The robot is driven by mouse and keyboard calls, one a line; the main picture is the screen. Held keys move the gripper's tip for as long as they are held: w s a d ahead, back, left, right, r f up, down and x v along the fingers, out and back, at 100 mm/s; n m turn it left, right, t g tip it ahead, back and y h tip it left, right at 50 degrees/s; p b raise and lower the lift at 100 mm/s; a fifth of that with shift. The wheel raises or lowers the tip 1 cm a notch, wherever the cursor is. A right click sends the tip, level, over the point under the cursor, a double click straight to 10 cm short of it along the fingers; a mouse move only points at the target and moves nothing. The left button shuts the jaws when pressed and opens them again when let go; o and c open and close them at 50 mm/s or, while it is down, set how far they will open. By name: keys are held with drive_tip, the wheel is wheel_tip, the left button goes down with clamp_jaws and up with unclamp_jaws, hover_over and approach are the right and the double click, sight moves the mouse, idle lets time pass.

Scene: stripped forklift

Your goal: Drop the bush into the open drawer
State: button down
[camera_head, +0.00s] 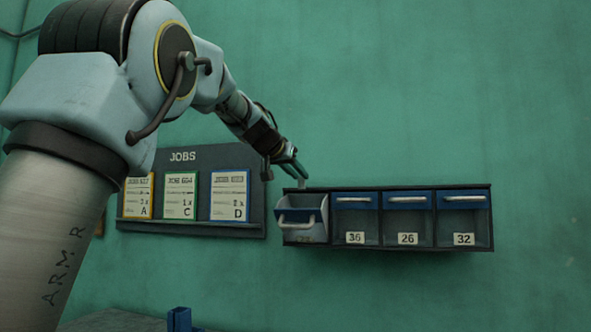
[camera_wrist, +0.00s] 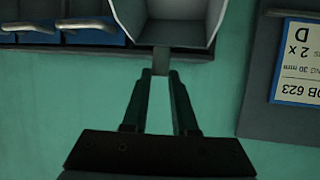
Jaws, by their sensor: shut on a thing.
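My gripper (camera_head: 298,170) is at the upper left corner of the drawer unit, just above the open drawer (camera_head: 302,229). In the wrist view my gripper (camera_wrist: 162,75) points up the picture, with its two fingers close together. It is shut on a small grey bush (camera_wrist: 161,60), which also shows below the fingertips in the head view (camera_head: 302,184). In the wrist view the bush overlaps the near rim of the open drawer (camera_wrist: 218,20). The open drawer is tilted outward at the left end of the unit, and its inside looks empty in the wrist view.
The drawer unit (camera_head: 411,189) hangs on a green wall, with closed drawers marked 36, 26 and 32 to the right. A JOBS board (camera_head: 190,228) with cards A, C and D is to the left. A blue object (camera_head: 179,320) stands on a surface below.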

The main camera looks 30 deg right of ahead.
drive_tip(key=c, duration=0.6)
unclamp_jaws()
drive_tip(key=shift+a, duration=0.1)
drive_tip(key=b+v, duration=0.3)
drive_tip(key=v, duration=0.7)
drive_tip(key=shift+s+a+r+b, duration=0.15)
drive_tip(key=shift+a+b, duration=0.1)
drive_tip(key=shift+b, duration=0.1)
